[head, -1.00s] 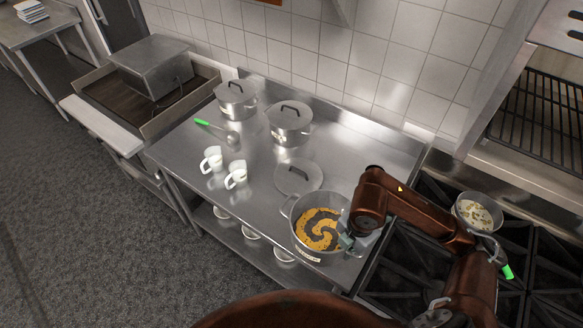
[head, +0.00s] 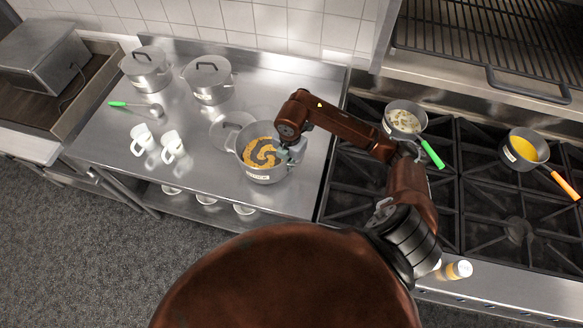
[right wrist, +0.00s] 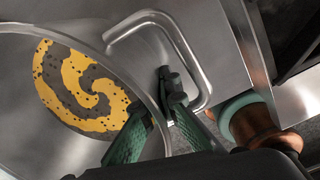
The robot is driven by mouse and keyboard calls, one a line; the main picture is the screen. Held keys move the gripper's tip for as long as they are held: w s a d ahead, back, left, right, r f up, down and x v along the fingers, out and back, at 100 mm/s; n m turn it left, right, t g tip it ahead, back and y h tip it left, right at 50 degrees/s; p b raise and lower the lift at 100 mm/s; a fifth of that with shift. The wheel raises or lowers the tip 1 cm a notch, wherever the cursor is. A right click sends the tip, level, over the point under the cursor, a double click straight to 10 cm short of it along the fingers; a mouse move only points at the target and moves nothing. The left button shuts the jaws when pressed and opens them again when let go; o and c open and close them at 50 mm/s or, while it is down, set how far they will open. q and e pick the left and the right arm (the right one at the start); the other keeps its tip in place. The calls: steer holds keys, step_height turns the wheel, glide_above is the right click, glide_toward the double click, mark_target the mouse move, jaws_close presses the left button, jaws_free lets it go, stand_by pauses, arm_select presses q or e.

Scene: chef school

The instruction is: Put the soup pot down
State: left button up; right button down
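The soup pot (head: 264,174) is a steel pot of orange and dark swirled soup, upright on the steel counter (head: 225,110) near its right end. It also shows in the right wrist view (right wrist: 40,130), with a loop handle (right wrist: 180,38). My right gripper (head: 288,155) is at the pot's right side. In the right wrist view its green fingers (right wrist: 155,95) stand apart beside the rim and the handle's near end, with nothing clearly clamped between them. The exact contact is partly hidden. My left gripper is out of view.
A lid (head: 226,130) lies close behind the pot. The stove (head: 470,190) on the right holds two saucepans (head: 404,120). The counter's front middle is clear.

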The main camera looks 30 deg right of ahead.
steer(key=shift+w+d+f, duration=0.2)
steer(key=shift+w+f, duration=0.55)
step_height(320, 180, down, 3)
steer(key=shift+w+f+p, duration=0.1)
steer(key=shift+p, duration=0.5)
steer(key=shift+f, duration=0.2)
steer(key=c, duration=2.2)
jaws_free()
steer(key=shift+o, duration=0.2)
step_height(320, 180, up, 12)
steer(key=b, duration=0.1)
steer(key=shift+s+d+b, duration=0.15)
steer(key=shift+s+b, duration=0.2)
steer(key=shift+b, duration=0.05)
